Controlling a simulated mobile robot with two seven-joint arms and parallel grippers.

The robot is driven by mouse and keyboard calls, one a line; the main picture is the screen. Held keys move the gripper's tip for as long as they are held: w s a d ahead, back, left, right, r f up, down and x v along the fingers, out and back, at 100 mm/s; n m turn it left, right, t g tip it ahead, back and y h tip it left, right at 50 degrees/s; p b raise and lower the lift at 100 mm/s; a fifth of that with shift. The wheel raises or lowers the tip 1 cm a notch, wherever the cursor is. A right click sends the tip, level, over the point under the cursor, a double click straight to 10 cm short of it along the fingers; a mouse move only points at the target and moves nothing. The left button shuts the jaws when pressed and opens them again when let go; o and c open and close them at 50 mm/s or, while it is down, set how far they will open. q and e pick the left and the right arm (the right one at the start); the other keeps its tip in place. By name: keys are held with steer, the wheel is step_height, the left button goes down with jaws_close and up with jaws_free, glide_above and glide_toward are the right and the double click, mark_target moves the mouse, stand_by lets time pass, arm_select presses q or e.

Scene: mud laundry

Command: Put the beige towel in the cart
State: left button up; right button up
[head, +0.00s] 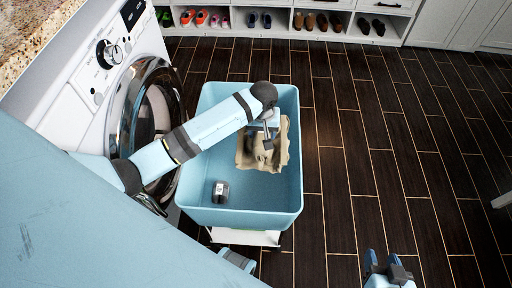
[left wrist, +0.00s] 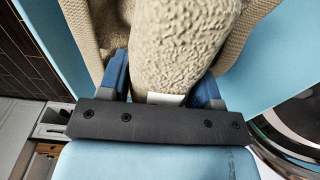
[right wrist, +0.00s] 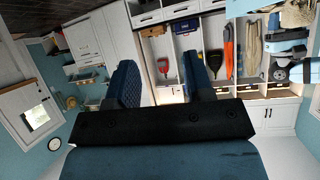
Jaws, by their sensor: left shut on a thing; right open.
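The beige towel (head: 262,152) hangs bunched from my left gripper (head: 268,128), inside the outline of the light blue cart (head: 240,211) in the head view. Whether it touches the cart's floor I cannot tell. In the left wrist view the towel (left wrist: 185,50) fills the space between the blue fingers of my left gripper (left wrist: 163,85), which is shut on it. The light blue cart wall shows behind it. My right gripper (head: 388,270) is low at the right of the head view, away from the cart. In the right wrist view its fingers (right wrist: 165,82) are apart and empty.
A small dark and grey cylindrical object (head: 220,192) lies in the cart. A white washing machine (head: 90,75) with a round door (head: 150,115) stands left of the cart. Shoe shelves (head: 300,20) line the back. The dark tiled floor (head: 400,150) to the right is clear.

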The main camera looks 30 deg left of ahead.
arm_select(q)
step_height(320, 180, down, 16)
steer(key=b, duration=0.4)
steer(key=shift+f+b, duration=0.15)
steer(key=shift+b, duration=0.15)
steer(key=shift+f, duration=0.25)
steer(key=o, duration=1.1)
arm_select(e)
steer(key=shift+w+a+f+t+y, duration=0.15)
steer(key=shift+a+f+t+y, duration=0.1)
steer(key=shift+a+t+y, duration=0.15)
arm_select(q)
steer(key=r+p, duration=0.2)
steer(key=r, duration=0.4)
steer(key=r+p, duration=0.2)
steer(key=r, duration=0.4)
steer(key=shift+s+d+r, duration=0.1)
steer(key=shift+s+r, duration=0.1)
arm_select(e)
steer(key=shift+d+r, duration=0.15)
steer(key=shift+d, duration=0.15)
